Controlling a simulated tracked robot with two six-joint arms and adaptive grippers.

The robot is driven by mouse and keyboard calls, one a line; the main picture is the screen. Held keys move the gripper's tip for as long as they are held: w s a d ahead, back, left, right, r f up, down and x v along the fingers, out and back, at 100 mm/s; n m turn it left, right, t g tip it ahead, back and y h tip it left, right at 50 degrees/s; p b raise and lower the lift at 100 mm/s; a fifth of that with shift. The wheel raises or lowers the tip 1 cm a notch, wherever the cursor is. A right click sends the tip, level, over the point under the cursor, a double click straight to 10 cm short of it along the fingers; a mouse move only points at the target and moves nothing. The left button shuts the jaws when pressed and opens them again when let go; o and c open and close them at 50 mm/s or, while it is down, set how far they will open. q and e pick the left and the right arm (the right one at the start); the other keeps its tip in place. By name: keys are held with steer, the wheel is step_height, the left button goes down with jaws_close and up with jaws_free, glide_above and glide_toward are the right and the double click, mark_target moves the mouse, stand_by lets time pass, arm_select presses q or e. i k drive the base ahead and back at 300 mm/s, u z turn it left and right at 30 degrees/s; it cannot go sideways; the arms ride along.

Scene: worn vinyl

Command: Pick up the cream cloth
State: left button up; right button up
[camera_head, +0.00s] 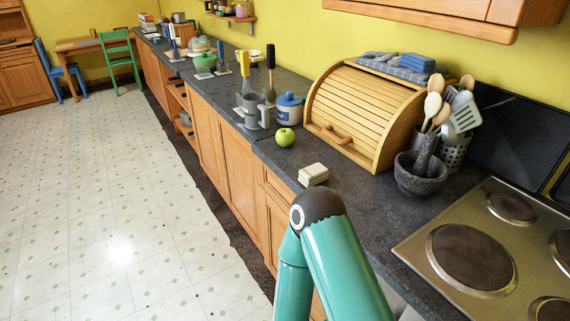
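The cream cloth (313,174) lies folded in a small stack on the dark countertop, near its front edge. It sits in front of the wooden bread bin and nearer to me than the green apple. A teal arm of mine, bent at a dark joint, rises from the bottom of the view just in front of the cloth and does not cover it. Neither of my grippers shows in this view.
A green apple (285,138) sits beyond the cloth. A roll-top bread bin (360,115) stands behind it, with a stone mortar (419,178) to the right. The stove (490,250) is at the lower right. The counter (350,195) is clear between cloth and mortar.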

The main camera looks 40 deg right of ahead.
mark_target(312, 175)
steer(key=z, duration=0.15)
steer(key=i, duration=0.75)
steer(key=z, duration=0.6)
